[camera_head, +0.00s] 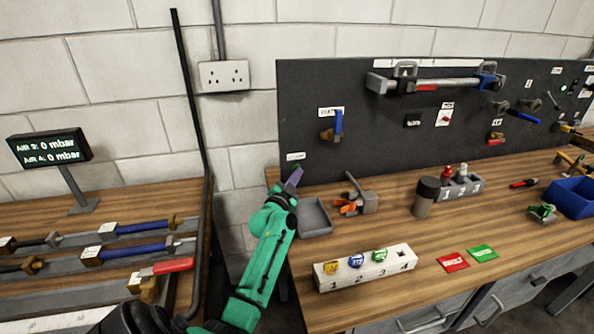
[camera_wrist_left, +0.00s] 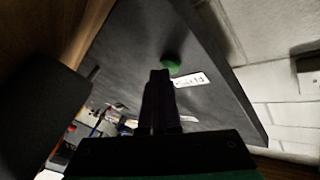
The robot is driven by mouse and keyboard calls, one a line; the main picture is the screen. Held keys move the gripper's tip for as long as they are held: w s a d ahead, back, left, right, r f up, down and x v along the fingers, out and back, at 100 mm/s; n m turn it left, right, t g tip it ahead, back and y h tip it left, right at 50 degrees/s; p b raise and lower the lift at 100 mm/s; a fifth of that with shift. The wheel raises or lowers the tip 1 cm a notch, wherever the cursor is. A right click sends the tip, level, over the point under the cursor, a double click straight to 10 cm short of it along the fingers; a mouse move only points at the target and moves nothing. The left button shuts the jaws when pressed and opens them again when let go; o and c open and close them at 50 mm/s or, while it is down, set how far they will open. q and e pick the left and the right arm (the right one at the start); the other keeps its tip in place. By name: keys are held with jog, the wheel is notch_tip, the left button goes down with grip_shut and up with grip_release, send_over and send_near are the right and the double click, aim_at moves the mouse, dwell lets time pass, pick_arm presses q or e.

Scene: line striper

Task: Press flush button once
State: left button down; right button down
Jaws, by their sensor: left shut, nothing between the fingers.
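A round green button (camera_wrist_left: 170,67) sits on the dark back panel beside a small white label (camera_wrist_left: 188,80) in the left wrist view. The label's writing is too blurred to read. My left gripper (camera_wrist_left: 160,76) is shut and empty, its tips close to the button; I cannot tell whether they touch it. In the head view my left gripper (camera_head: 293,178) is at the panel's lower left corner, just below the white label (camera_head: 296,156). It hides the button there. My right gripper is not in view.
A grey tray (camera_head: 315,218) lies on the bench right of my left arm. A numbered white block (camera_head: 365,270) with coloured caps stands in front. A pressure display (camera_head: 48,147) stands on the left bench. A dark vertical pipe (camera_head: 188,90) rises between the benches.

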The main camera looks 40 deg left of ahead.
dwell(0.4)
pick_arm(q)
jog(key=shift+s+d+r+p, duration=0.1)
jog(key=shift+s+d+p, duration=0.2)
jog(key=shift+d+p, duration=0.3)
jog(key=shift+s, duration=0.1)
jog(key=shift+s+d+p, duration=0.25)
jog(key=shift+d+p, duration=0.25)
jog(key=shift+p, duration=0.2)
jog(key=s+d+p, duration=0.2)
jog(key=d, duration=0.1)
jog(key=shift+s+d, duration=0.1)
jog(key=shift+s, duration=0.1)
